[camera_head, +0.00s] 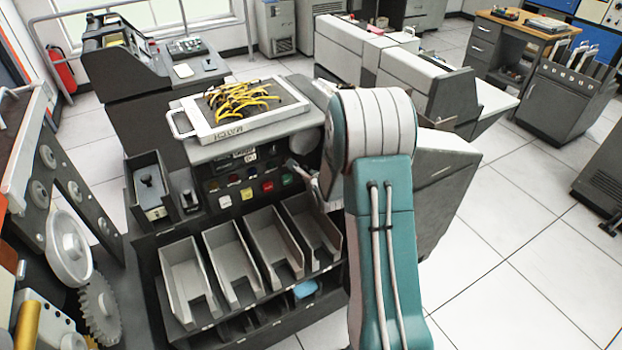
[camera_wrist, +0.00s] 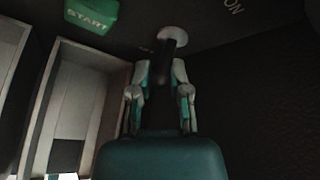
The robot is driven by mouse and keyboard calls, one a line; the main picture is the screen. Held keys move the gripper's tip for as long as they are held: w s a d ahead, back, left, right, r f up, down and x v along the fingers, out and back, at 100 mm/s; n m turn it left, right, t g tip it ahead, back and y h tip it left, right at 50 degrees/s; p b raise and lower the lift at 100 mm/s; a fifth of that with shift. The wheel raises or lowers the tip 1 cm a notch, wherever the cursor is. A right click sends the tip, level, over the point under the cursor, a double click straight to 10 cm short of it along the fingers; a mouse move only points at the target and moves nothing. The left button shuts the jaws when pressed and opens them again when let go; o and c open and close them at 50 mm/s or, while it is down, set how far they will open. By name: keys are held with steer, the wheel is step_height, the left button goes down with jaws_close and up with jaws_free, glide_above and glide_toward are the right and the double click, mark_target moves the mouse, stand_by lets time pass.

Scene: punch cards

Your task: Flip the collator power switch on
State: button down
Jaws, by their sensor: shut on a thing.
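The collator (camera_head: 210,153) stands in the middle of the head view, with a dark front panel of coloured buttons. The power switch shows in the wrist view as a dark lever with a pale round part (camera_wrist: 172,34), beside white ON lettering at the upper right. My gripper (camera_wrist: 160,75) has a finger on each side of the dark lever and is shut on it. In the head view my gripper (camera_head: 303,174) is at the right end of the button panel, partly hidden by my arm. The switch cannot be made out there.
A green START button (camera_wrist: 91,14) lies left of the switch. Several grey card bins (camera_head: 232,262) open below the panel. A tray (camera_head: 190,128) holding yellow cables sits on top of the collator. Free tiled floor (camera_head: 510,240) lies to the right.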

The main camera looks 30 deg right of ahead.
steer(key=shift+a+r+g, duration=0.1)
steer(key=shift+r+g, duration=0.2)
steer(key=shift+g, duration=0.4)
steer(key=shift+r+g, duration=0.25)
steer(key=shift+g, duration=0.45)
steer(key=shift+w, duration=0.1)
steer(key=c, duration=0.6)
jaws_free()
steer(key=shift+a, duration=0.1)
steer(key=shift+o, duration=0.2)
steer(key=v, duration=1.1)
steer(key=shift+s+a+r, duration=0.15)
steer(key=shift+s+r, duration=0.1)
steer(key=shift+s, duration=0.05)
